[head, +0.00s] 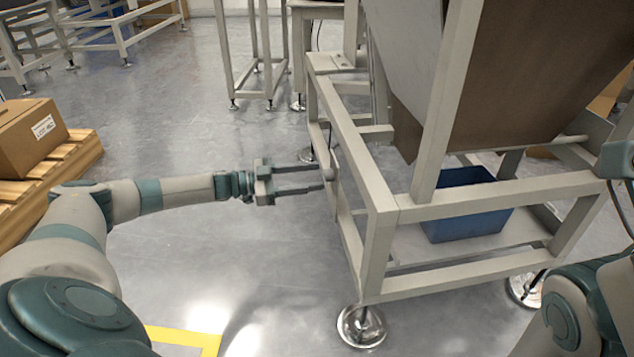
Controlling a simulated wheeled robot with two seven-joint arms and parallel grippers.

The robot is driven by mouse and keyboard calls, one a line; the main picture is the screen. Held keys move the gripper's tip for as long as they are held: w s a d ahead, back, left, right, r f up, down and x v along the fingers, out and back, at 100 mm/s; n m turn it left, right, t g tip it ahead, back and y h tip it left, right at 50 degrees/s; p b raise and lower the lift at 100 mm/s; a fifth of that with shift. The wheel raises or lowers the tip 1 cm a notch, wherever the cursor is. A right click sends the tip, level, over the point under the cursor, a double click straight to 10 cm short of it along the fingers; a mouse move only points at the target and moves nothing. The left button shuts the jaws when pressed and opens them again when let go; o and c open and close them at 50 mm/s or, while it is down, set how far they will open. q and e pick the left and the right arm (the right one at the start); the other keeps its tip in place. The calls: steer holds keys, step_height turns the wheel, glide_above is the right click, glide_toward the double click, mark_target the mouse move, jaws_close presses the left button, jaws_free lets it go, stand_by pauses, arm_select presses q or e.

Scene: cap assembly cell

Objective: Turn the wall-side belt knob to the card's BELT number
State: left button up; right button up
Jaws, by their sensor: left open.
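My left gripper (319,176) is open, its two long fingers pointing right at the near side of a light grey machine frame (372,185). The fingertips are at or close to a small rounded grey part (329,174) on a narrow plate (336,190) fixed along that side. This part may be the belt knob; its markings and number are too small to read. I cannot tell whether the fingers touch it. No card with a BELT number can be made out. My right arm shows at the lower right, but its gripper is not in view.
A large hopper (520,70) stands over the frame, with a blue bin (465,205) on its lower shelf. A cardboard box (30,135) sits on a wooden pallet (70,160) at the left. Yellow floor tape (185,337) lies in front. The floor between pallet and frame is clear.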

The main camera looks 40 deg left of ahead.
arm_select(q)
steer(key=shift+x, duration=0.8)
steer(key=shift+w+d+b, duration=0.2)
steer(key=shift+b, duration=0.1)
steer(key=shift+c, duration=0.3)
steer(key=c, duration=1)
